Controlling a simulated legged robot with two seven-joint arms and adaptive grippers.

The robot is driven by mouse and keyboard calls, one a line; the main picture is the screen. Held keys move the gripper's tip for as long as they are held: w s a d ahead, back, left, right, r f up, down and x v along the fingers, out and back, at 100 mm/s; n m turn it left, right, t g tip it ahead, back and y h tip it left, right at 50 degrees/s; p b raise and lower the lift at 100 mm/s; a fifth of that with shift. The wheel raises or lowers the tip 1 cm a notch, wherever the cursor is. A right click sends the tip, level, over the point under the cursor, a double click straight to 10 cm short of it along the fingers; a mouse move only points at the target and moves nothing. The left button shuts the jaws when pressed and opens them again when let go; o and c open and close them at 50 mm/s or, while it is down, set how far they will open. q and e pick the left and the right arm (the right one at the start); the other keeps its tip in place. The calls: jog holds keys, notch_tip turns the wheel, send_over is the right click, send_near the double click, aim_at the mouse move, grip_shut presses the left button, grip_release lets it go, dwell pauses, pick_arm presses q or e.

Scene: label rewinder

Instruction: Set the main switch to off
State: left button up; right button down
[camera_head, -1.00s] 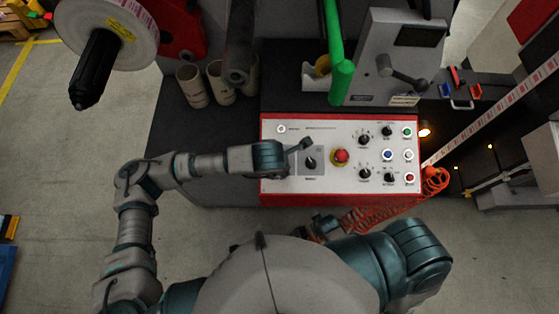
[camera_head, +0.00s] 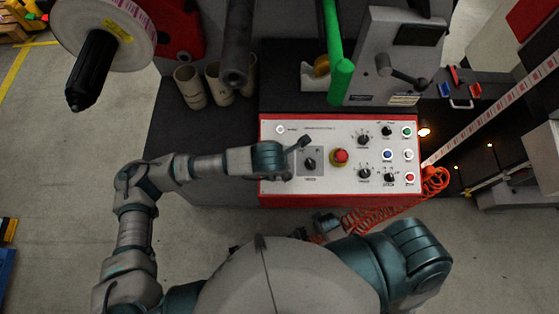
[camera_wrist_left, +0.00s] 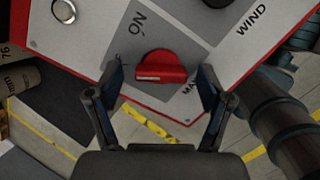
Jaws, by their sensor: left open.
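The main switch is a rotary knob on a grey plate on the control panel. It looks dark in the head view (camera_head: 309,163) and red in the left wrist view (camera_wrist_left: 160,68), with "ON" printed beside it. A pale mark shows on the knob's face; I cannot tell its setting. My left gripper (camera_head: 300,144) is at the plate's upper left. In the left wrist view its open fingers (camera_wrist_left: 162,88) are on either side of the knob, with visible gaps. My right gripper (camera_head: 322,226) is low before my body, partly hidden; its jaws are unclear.
The control panel (camera_head: 300,192) carries a red emergency button (camera_head: 341,156) right of the switch, and several knobs and buttons farther right. Cardboard tubes (camera_head: 190,87) stand at the back left. A coiled orange hose (camera_head: 380,214) hangs at the panel's front right.

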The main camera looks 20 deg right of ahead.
pick_arm(q)
jog(key=v, duration=1.2)
jog(key=shift+f, duration=0.1)
